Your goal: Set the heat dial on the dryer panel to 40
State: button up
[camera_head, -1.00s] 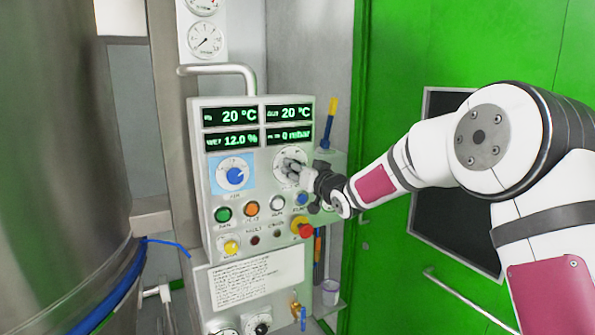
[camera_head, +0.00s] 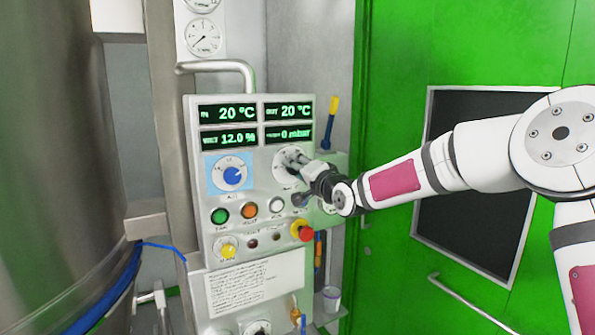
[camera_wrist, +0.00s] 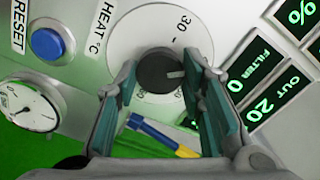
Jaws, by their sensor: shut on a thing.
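The heat dial (camera_head: 281,172) is a round white scale on the right of the dryer panel (camera_head: 240,186), partly hidden by my gripper (camera_head: 296,160). In the wrist view, the dial face (camera_wrist: 137,33) is labelled HEAT °C, and "30" shows at its upper right. Its black knob (camera_wrist: 157,72) lies between my two fingers, which are shut on its sides. A pale pointer mark on the knob points right, a little clockwise of the 30. The lower numbers are partly hidden by the fingers.
Below are several buttons, a red emergency stop (camera_head: 304,231) and a yellow knob (camera_head: 228,250). The blue reset button (camera_wrist: 47,44) is close beside. The steel vessel (camera_head: 60,150) fills the left.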

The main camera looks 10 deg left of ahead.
jog(key=shift+m, duration=0.6)
jog(key=o, duration=1.1)
jog(key=shift+o, duration=0.2)
jog(key=v, duration=1.2)
